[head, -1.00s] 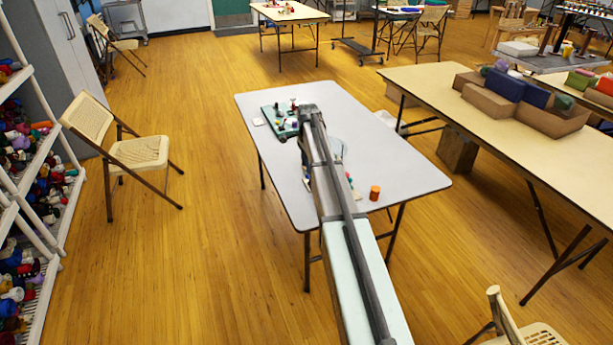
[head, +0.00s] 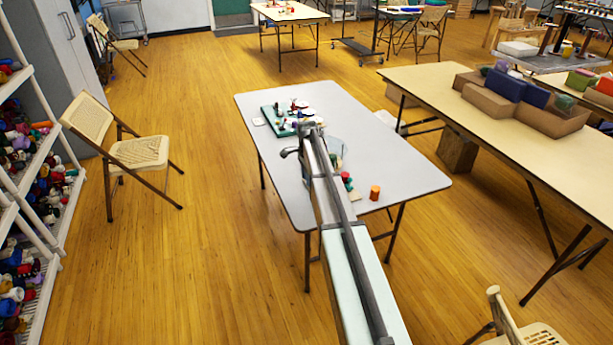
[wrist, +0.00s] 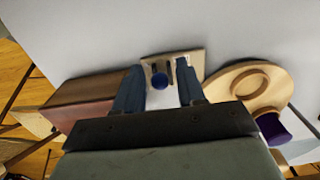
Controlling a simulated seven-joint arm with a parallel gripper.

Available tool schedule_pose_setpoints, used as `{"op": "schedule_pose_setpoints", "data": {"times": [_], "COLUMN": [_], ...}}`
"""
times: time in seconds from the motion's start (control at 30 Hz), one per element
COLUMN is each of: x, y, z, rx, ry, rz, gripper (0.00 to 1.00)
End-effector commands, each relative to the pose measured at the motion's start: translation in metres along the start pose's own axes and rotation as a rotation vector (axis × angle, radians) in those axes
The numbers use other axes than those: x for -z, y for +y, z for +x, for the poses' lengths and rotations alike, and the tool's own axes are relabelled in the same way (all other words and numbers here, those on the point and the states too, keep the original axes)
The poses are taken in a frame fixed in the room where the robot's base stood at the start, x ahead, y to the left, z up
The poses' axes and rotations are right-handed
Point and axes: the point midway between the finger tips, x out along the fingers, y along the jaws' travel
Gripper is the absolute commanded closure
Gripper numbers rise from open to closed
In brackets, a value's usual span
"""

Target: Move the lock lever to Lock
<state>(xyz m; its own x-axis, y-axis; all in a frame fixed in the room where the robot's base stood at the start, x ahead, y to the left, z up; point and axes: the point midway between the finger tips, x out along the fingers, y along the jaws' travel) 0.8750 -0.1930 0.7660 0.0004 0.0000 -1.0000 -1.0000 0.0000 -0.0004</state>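In the wrist view a small beige plate (wrist: 190,56) with dark slots lies ahead on the grey surface. A round blue knob (wrist: 160,81) stands on it; it looks like the lock lever's end. No lettering is readable. My gripper (wrist: 159,70) is open, with one dark finger left of the knob and one right of it. The knob shows in the gap; I cannot tell whether either finger touches it. In the head view my arm covers part of the grey table (head: 400,175), and the lever cannot be made out there.
In the wrist view a reddish-brown block (wrist: 85,100) is close left of the gripper. A round wooden piece (wrist: 250,82) with a purple knob (wrist: 272,128) is close right. In the head view a teal board (head: 270,112) with small items lies at the table's back; an orange cylinder (head: 375,192) stands right.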

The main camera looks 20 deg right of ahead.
Motion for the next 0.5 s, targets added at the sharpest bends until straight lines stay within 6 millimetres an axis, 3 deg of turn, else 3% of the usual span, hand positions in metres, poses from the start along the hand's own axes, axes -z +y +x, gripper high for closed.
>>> {"op": "schedule_pose_setpoints", "data": {"times": [0.1, 0.5], "x": [0.0, 0.0], "y": [0.0, 0.0001], "z": [-0.0002, -0.0002], "rx": [0.0, 0.0], "ry": [0.0, 0.0], "rz": [0.0, 0.0], "gripper": [0.63, 0.97]}}
